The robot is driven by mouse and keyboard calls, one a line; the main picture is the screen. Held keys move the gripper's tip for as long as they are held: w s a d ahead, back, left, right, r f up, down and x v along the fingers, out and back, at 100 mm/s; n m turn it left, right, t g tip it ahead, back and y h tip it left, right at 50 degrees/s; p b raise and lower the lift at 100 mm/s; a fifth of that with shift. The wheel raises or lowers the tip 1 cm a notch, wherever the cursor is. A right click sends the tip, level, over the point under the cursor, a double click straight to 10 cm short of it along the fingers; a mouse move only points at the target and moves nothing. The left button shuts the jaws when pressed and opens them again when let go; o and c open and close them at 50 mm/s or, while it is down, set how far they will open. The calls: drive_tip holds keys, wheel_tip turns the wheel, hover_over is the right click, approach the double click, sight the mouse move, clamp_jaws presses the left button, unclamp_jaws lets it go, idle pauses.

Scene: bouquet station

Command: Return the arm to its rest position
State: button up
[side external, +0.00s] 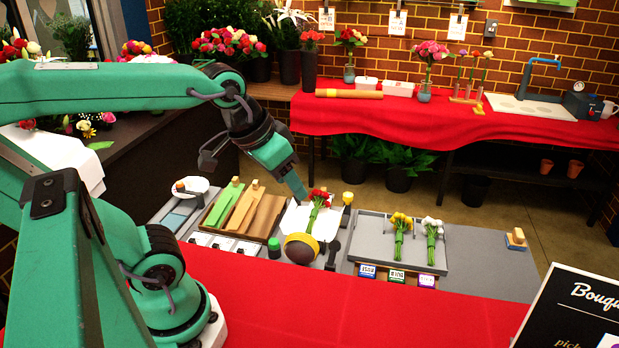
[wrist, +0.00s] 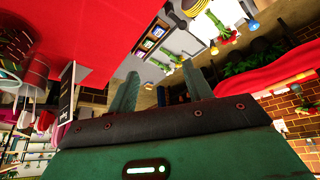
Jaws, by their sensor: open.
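My gripper (side external: 299,192) is raised on the green arm, pointing down and right over the work table in the side view. In the wrist view its two fingers (wrist: 160,88) are spread with nothing between them. A red-flowered bouquet (side external: 318,204) with green stems lies on white paper just right of the fingertips in the side view; the height gap cannot be judged there. In the wrist view the red bouquet (wrist: 220,27) is at the top, apart from the fingers. A yellow bouquet (side external: 401,226) and a white bouquet (side external: 432,232) lie in a grey tray (side external: 372,245).
A brown tray with green and tan wrapping pieces (side external: 240,206) is left of the paper. A round yellow-brown roll (side external: 301,248) and a green-capped item (side external: 274,246) stand in front. A sign (side external: 575,315) is at front right. The red cloth (side external: 350,310) in front is clear.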

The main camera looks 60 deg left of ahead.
drive_tip(key=shift+s+d+f+m, duration=0.15)
drive_tip(key=shift+s+f+m, duration=0.15)
drive_tip(key=shift+s, duration=0.15)
drive_tip(key=shift+s+d+f+m, duration=0.1)
drive_tip(key=shift+s+f+m, duration=0.15)
drive_tip(key=shift+s, duration=0.2)
idle(0.4)
